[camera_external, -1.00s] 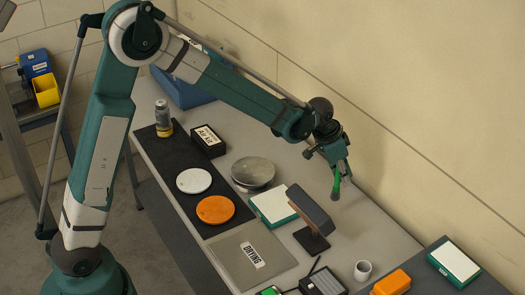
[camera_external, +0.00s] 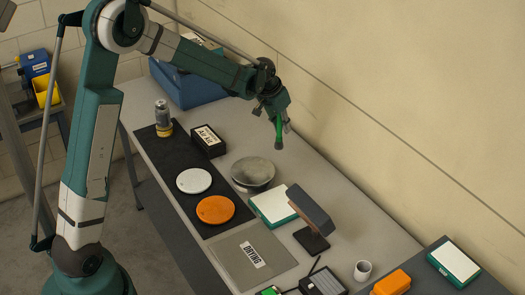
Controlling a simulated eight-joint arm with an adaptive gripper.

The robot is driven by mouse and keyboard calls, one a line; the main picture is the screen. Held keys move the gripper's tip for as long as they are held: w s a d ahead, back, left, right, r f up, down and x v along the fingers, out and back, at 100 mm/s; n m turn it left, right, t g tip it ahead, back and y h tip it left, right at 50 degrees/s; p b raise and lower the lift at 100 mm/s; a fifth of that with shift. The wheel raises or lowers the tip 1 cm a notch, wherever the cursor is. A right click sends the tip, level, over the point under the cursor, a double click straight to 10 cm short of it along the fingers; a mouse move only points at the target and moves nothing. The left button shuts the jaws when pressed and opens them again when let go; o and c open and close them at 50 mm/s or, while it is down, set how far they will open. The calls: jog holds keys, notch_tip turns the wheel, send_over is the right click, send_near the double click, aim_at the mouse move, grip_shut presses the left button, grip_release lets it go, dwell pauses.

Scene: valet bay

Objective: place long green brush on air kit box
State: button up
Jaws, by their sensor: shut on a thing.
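My gripper (camera_external: 276,112) is shut on the long green brush (camera_external: 279,132), which hangs roughly upright with its dark end down. Gripper and brush are in the air above the back of the bench, up and to the right of the air kit box. The air kit box (camera_external: 207,141) is a black box with a white label on top, on the bench near the dark mat. Its top looks bare, and the brush is apart from it. The fingertips are small and partly hidden by the gripper's own body.
A round metal dish (camera_external: 253,172) lies right of the box. White (camera_external: 194,181) and orange (camera_external: 215,209) discs lie on the dark mat, and a bottle (camera_external: 163,118) stands left. A blue bin (camera_external: 187,88) is behind. A lamp-like stand (camera_external: 310,215) rises at the right.

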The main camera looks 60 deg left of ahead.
jog(key=s+a+n, duration=0.2)
jog(key=s+a, duration=0.3)
jog(key=a, duration=0.5)
jog(key=s+a+r+n+y, duration=0.1)
jog(key=s+a, duration=0.4)
jog(key=a, duration=0.6)
jog(key=s+a+r+n+g+y, duration=0.1)
jog(key=s+a+n, duration=0.2)
jog(key=s+a, duration=0.3)
jog(key=a, duration=0.5)
jog(key=shift+r+n+b, duration=0.25)
jog(key=shift+n+b, duration=0.05)
jog(key=shift+a, duration=0.1)
jog(key=shift+f, duration=2.9)
jog(key=shift+f, duration=0.1)
jog(key=shift+f+p, duration=0.35)
jog(key=shift+f, duration=1.65)
jog(key=shift+f, duration=0.15)
jog(key=o, duration=0.8)
